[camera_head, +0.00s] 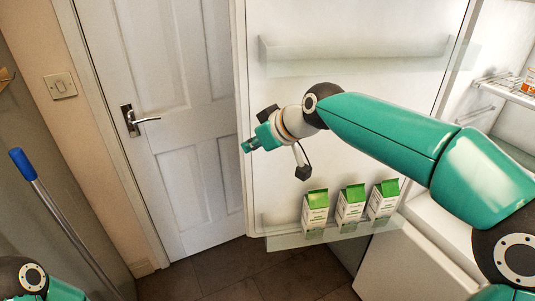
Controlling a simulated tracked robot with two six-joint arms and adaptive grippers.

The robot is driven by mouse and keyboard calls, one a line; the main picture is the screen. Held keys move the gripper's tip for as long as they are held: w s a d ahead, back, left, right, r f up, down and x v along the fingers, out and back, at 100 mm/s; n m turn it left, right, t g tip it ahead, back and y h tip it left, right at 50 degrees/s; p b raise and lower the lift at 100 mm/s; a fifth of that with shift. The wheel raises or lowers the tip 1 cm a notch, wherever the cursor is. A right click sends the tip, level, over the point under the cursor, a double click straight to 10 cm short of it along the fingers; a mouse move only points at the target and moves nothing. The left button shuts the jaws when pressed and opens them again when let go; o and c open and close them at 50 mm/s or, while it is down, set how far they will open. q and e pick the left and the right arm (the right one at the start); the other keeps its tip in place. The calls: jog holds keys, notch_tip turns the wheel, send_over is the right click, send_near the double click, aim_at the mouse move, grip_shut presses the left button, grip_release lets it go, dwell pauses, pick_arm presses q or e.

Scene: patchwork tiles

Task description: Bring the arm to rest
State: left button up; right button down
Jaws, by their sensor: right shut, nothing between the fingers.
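My right arm comes in from the right and reaches across the open fridge door. Its gripper (248,146) is at the door's left edge, in front of the white room door behind. The gripper is shut and empty, and it is above and to the left of the cartons. I cannot tell whether it touches the fridge door (350,105). Of my left arm, only a piece shows at the bottom left corner; its gripper is out of view.
Three green-topped cartons (350,207) stand on the lower door shelf (300,242). The upper door shelf (350,58) is empty. The fridge interior (510,110) is at the right. A blue-tipped pole (50,205) leans at the left. Dark floor tiles (250,272) show below.

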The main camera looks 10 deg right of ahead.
jog(key=s+r, duration=0.4)
jog(key=d+f+m+g+h, duration=0.1)
jog(key=d+f+g, duration=0.1)
jog(key=f, duration=0.7)
jog(key=d+f+m+g+h, duration=0.1)
jog(key=d+f+g, duration=0.15)
jog(key=f, duration=0.65)
jog(key=s+d+f+m+g, duration=0.1)
jog(key=s+f, duration=0.2)
jog(key=f, duration=0.6)
jog(key=s+d+f+g, duration=0.1)
jog(key=s+f, duration=0.2)
jog(key=f, duration=0.6)
jog(key=s+a+f+m, duration=0.1)
jog(key=s+f+m, duration=0.5)
jog(key=s+f, duration=1.1)
jog(key=shift+s+a+g+b, duration=0.35)
jog(key=shift+s+a+b, duration=0.1)
jog(key=shift+s, duration=1.3)
